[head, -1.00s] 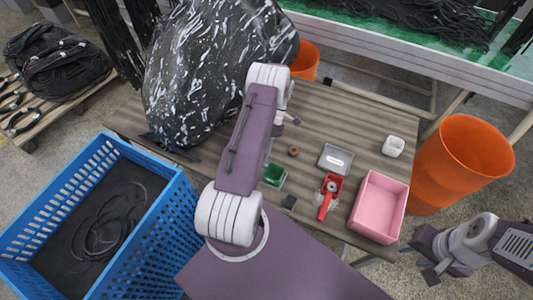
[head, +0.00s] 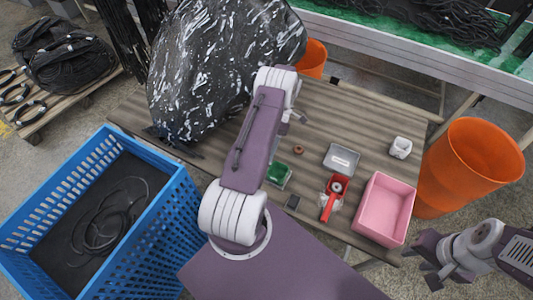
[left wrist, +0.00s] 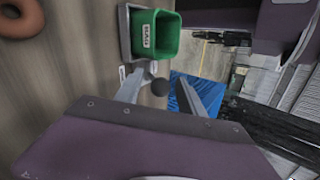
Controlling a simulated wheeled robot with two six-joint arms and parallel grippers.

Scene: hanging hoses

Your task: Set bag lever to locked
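A small green box-like part with a white label sits on the table in the head view (head: 279,174). The label is too small to read surely, and I cannot tell the lever's setting. My left gripper (left wrist: 168,92) has its two fingers apart, with a dark round shape between them; I cannot tell whether they touch it. In the head view my left arm largely hides this gripper. My right gripper (head: 432,262) is open and empty at the lower right.
The table (head: 340,110) also holds a grey tray (head: 341,159), a red tool (head: 334,197), a pink box (head: 384,210), a white cup (head: 400,147) and a brown ring (head: 298,150). A large black bag (head: 215,70), blue crate (head: 90,215) and orange bin (head: 465,165) stand around.

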